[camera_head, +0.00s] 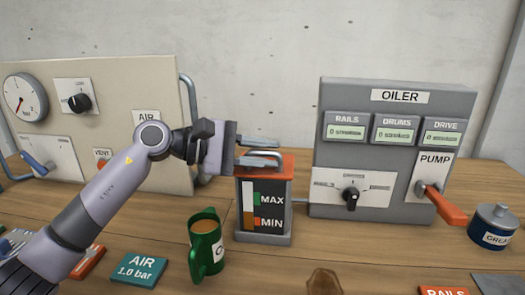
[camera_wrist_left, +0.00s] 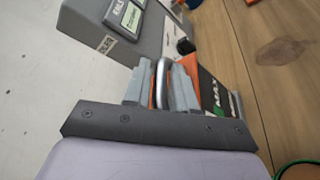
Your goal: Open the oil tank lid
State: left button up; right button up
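The oil tank (camera_head: 264,207) is a grey box with MAX and MIN marks on its front and an orange lid (camera_head: 282,166) on top. The lid lies flat on the tank. A curved metal handle stands on the lid and shows in the left wrist view (camera_wrist_left: 163,80). My left gripper (camera_head: 259,158) is at the lid from the left, its fingers on both sides of the handle and close against it. The fingers partly hide the handle and lid in the head view. My right gripper is not in view.
The grey oiler panel (camera_head: 390,100) stands close right of the tank, with an orange pump lever (camera_head: 445,207). A green mug (camera_head: 206,245) stands in front left of the tank. A beige air panel (camera_head: 110,90) is behind my left arm. A grease tin (camera_head: 495,226) is far right.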

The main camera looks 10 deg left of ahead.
pick_arm(q)
grip_shut()
jog(key=shift+r, duration=0.2)
jog(key=shift+w+r+n+p, duration=0.25)
jog(key=shift+r+n+p, duration=0.05)
jog(key=shift+n+p, duration=0.1)
jog(key=shift+w+r+n+g+y+p, duration=0.3)
jog(key=shift+w+r+n+g+p, duration=0.1)
jog(key=shift+r+g, duration=0.1)
jog(key=shift+w+r+n+g+p, duration=0.35)
jog(key=shift+r+n+p, duration=0.1)
jog(key=shift+n, duration=0.15)
jog(key=shift+w+r+n+g+p, duration=0.35)
jog(key=shift+w+n+p, duration=0.2)
jog(key=shift+n+p, duration=0.15)
jog(key=shift+w+n+y+p, duration=0.3)
jog(key=shift+w+n, duration=0.1)
jog(key=shift+g, duration=0.3)
